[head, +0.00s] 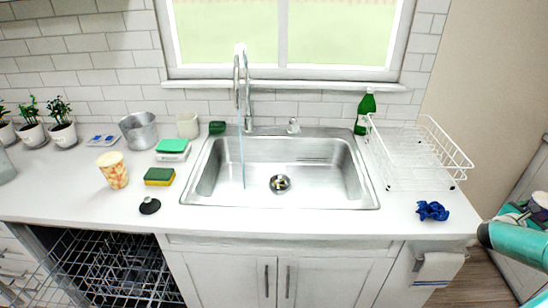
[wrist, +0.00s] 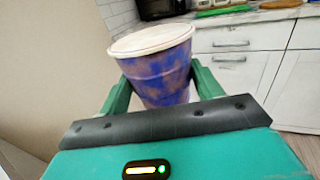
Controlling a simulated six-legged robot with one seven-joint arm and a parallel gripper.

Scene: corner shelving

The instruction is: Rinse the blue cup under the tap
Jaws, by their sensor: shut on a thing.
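The blue cup (wrist: 155,68), patterned in blue and brown with a pale top, is between the green fingers of my gripper (wrist: 160,88) in the wrist view. The fingers are shut on its sides. In the head view my teal arm shows only at the right edge, and the cup cannot be made out clearly there. The tap (head: 242,85) stands behind the sink (head: 325,150), and a thin stream of water (head: 241,150) falls from it into the left part of the basin. The cup is away from the stream.
A white dish rack (head: 420,150), a green bottle (head: 365,110) and a crumpled blue cloth (head: 433,210) are right of the sink. A patterned yellow cup (head: 112,170), a sponge (head: 159,176) and a black stopper (head: 149,206) are left. An open dishwasher rack (head: 95,265) is below.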

